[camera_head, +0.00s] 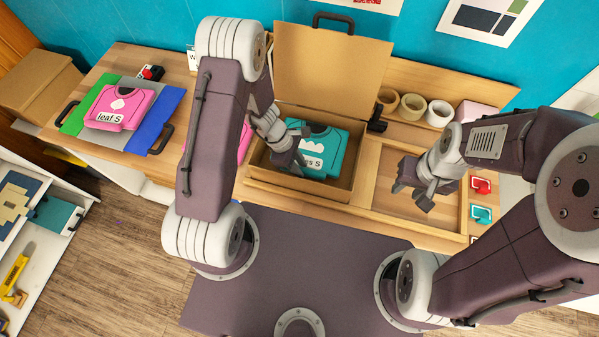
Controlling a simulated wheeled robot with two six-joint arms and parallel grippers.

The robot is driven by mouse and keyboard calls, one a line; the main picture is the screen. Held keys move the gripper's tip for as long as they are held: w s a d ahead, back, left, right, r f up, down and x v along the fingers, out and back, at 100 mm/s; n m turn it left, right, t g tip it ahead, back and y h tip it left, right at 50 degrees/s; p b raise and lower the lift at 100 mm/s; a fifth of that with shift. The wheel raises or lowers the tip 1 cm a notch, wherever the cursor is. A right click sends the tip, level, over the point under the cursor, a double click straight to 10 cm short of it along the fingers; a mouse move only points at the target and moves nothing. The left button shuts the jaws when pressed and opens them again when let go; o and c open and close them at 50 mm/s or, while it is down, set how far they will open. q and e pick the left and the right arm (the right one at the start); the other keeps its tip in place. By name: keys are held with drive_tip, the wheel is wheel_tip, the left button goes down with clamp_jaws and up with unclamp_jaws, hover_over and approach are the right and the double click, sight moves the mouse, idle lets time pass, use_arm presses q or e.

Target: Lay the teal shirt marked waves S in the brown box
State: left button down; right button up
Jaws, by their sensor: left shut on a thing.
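The teal shirt (328,142) is folded, with a white wave print and a label whose visible end reads "es S". It is within the walls of the open brown box (305,189), whose lid (330,68) stands up at the back. I cannot tell whether the shirt rests on the box floor. My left gripper (292,163) is shut on the shirt's left side and hides part of it and its label. My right gripper (412,195) appears open and empty, above the wooden tray area right of the box.
A pink shirt marked leaf S (118,107) lies on a folding board (150,126) at left. Another pink item (244,142) is partly hidden behind my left arm. Tape rolls (412,106) stand in a rack at back right. Red and teal tags (481,214) lie at right.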

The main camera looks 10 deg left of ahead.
use_arm(q)
drive_tip(key=shift+d, duration=0.1)
wheel_tip(320, 180, down, 4)
drive_tip(key=shift+s+b, duration=0.1)
drive_tip(key=shift+b, duration=0.2)
drive_tip(key=shift+f, duration=0.35)
drive_tip(key=c, duration=1.5)
unclamp_jaws()
drive_tip(key=shift+o, duration=0.2)
